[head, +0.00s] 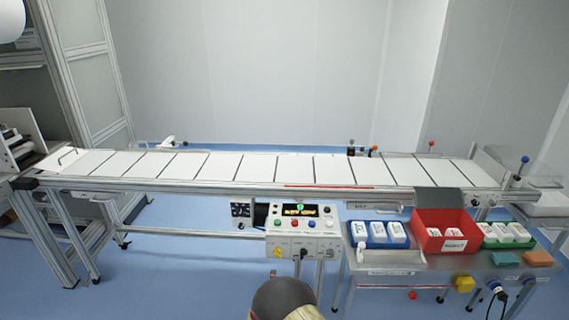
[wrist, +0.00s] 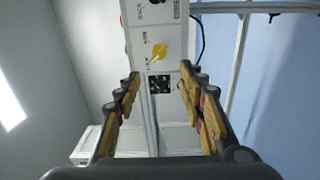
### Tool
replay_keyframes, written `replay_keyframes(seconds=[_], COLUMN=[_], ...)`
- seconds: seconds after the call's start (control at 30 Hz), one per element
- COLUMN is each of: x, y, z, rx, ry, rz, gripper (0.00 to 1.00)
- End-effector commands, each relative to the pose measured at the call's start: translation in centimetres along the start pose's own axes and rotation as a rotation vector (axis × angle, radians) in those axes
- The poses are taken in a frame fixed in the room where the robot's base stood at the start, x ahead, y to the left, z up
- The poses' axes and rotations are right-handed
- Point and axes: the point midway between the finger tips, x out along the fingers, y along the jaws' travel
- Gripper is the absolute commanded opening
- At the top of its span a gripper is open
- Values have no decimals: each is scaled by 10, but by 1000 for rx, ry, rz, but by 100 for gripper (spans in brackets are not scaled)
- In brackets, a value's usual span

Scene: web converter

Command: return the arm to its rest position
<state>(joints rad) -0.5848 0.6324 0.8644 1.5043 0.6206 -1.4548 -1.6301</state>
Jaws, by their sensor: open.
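My gripper (wrist: 160,95) is open and empty in the wrist view, its two yellow-padded fingers spread apart with nothing between them. Beyond the fingers is the control box, with a yellow rotary switch (wrist: 160,52) near the top of the picture. In the head view part of my arm shows at the bottom centre, in front of the control box (head: 303,222); the fingertips cannot be made out there. The arm looks clear of the box and the table in that view.
A long conveyor (head: 230,168) with white panels runs across the head view. At the right, a side table (head: 385,262) holds a blue bin (head: 376,244), a red bin (head: 443,245) and a green bin (head: 506,244), each with white items. Blue floor (head: 190,275) is open at the front left.

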Motion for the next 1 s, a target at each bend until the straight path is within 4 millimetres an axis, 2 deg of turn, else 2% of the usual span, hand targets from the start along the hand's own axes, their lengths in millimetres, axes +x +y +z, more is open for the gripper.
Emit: replay_keyframes(seconds=[0.07, 0.17, 0.3, 0.4, 0.47, 0.57, 0.67, 0.87, 1.0], x=[0, -7, -45, -76, -94, -122, -148, -200, -235], y=[-13, -51, -123, -149, -152, -141, -112, -24, 42], z=[-1, -6, -10, -18, -21, -22, -18, 15, 49], rx=[67, 194, 364, 483, 551, 655, 747, 882, 942], ry=[2, 10, -12, -57, -96, -183, -285, -523, -675], rz=[-47, -190, -487, -690, -801, -966, -1104, -1294, -1352], gripper=[40, 40, 40, 40, 40, 40, 40, 40, 40])
